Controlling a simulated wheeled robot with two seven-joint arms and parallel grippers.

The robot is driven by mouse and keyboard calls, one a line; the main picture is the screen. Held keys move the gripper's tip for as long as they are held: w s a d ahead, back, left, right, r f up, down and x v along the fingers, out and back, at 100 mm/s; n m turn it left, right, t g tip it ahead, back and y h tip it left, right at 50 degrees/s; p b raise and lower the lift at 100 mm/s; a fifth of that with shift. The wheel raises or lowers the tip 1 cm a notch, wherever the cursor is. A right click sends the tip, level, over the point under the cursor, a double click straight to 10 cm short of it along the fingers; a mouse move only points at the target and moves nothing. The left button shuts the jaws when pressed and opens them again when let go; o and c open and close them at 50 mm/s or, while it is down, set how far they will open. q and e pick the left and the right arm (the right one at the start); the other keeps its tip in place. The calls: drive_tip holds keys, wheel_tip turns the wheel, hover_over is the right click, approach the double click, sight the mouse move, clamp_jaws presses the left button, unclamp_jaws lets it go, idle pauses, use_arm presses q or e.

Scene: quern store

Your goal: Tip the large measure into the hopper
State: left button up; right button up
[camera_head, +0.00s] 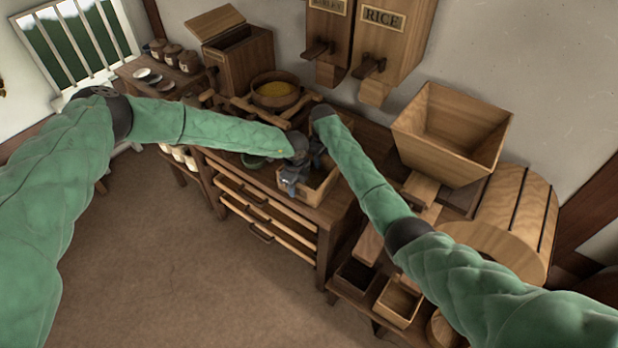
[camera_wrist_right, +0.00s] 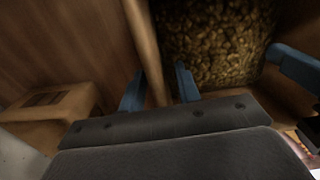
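The large measure, an open wooden box (camera_head: 323,187), stands on the bench's right end; the right wrist view shows grain (camera_wrist_right: 215,40) inside it. My right gripper (camera_wrist_right: 160,78) straddles one thin wall of the measure (camera_wrist_right: 143,35), one blue finger each side; a small gap shows beside the right-hand finger. In the head view the right gripper (camera_head: 317,157) is partly hidden. My left gripper (camera_head: 291,187) is at the measure's near left side; a blue finger shows in the right wrist view (camera_wrist_right: 297,68), but its grip is unclear. The wooden hopper (camera_head: 447,140) stands to the right, open at the top.
A bowl of yellow grain (camera_head: 275,92) sits behind the measure in a wooden frame. Wall bins, one labelled RICE (camera_head: 390,35), hang above. A drum-shaped wooden housing (camera_head: 515,215) is below the hopper. Small open boxes (camera_head: 398,300) sit lower right. The floor (camera_head: 200,270) in front is clear.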

use_arm(q)
drive_tip(key=shift+s+d+r, duration=0.1)
drive_tip(key=shift+r, duration=0.05)
use_arm(e)
drive_tip(key=shift+s+d+r, duration=0.1)
drive_tip(key=shift+d+r, duration=0.05)
use_arm(q)
clamp_jaws()
use_arm(e)
clamp_jaws()
use_arm(q)
drive_tip(key=shift+r, duration=0.15)
use_arm(e)
drive_tip(key=shift+r, duration=0.15)
